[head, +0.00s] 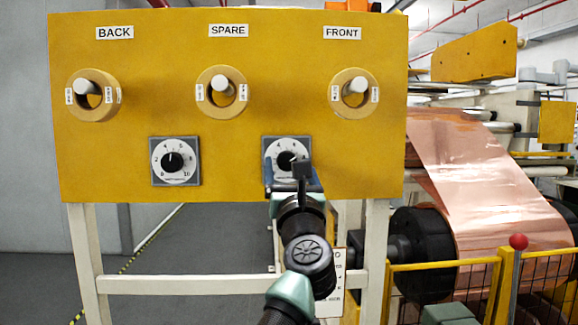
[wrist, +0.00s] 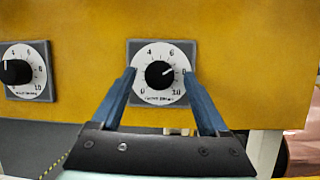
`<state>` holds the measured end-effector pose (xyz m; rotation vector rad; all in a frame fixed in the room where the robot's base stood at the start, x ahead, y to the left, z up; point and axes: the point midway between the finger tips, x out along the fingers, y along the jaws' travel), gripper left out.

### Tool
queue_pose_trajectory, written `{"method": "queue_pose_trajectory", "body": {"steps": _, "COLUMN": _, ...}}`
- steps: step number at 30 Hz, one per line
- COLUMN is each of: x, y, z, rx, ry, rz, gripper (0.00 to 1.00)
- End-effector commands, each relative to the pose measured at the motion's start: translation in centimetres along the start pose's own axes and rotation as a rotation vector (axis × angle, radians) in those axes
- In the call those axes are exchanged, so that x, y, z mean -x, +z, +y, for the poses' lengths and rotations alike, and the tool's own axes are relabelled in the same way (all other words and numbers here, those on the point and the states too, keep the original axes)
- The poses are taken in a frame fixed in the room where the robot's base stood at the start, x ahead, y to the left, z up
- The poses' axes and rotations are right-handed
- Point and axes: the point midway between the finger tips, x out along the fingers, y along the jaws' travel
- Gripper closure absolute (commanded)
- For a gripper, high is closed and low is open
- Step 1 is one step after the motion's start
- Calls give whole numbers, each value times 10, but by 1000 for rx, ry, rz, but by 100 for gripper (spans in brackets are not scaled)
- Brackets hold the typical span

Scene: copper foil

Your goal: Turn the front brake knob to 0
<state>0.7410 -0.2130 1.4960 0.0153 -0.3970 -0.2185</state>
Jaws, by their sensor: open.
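The front brake knob (wrist: 159,75) is a round black knob on a white dial with a grey square plate. In the wrist view its white pointer line aims to the upper right, on the high side of the scale, well away from 0 at lower left. The dial also shows in the head view (head: 281,149), partly covered by my arm. My gripper (wrist: 160,73) is open, its two blue fingers on either side of the knob with gaps between. Whether the fingertips touch the panel cannot be told. In the head view my gripper (head: 291,186) is mostly hidden behind my wrist.
A similar dial (head: 174,161) sits to the left on the yellow panel (head: 230,130), its pointer nearly straight up. Above are three switches labelled BACK (head: 88,88), SPARE (head: 222,86) and FRONT (head: 357,86). Copper foil (head: 490,180) and a yellow fence (head: 508,275) stand right.

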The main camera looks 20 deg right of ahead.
Motion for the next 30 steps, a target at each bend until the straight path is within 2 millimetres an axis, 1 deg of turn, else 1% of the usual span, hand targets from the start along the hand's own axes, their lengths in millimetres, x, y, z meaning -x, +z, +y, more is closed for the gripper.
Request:
{"method": "queue_pose_trajectory", "body": {"steps": 7, "x": 0, "y": 0, "z": 0, "rx": 0, "ry": 0, "rz": 0, "gripper": 22}}
{"method": "queue_pose_trajectory", "body": {"steps": 8, "x": 0, "y": 0, "z": 0, "rx": 0, "ry": 0, "rz": 0, "gripper": 26}}
{"method": "queue_pose_trajectory", "body": {"steps": 12, "x": 0, "y": 0, "z": 0, "rx": 0, "ry": 0, "rz": 0, "gripper": 51}}
{"method": "queue_pose_trajectory", "body": {"steps": 20, "x": 0, "y": 0, "z": 0, "rx": 0, "ry": 1, "rz": 0, "gripper": 98}}
{"method": "queue_pose_trajectory", "body": {"steps": 21, "x": 0, "y": 0, "z": 0, "rx": 0, "ry": 1, "rz": 0, "gripper": 100}}
{"method": "queue_pose_trajectory", "body": {"steps": 30, "x": 0, "y": 0, "z": 0, "rx": 30, "ry": 13, "rz": 3, "gripper": 100}}
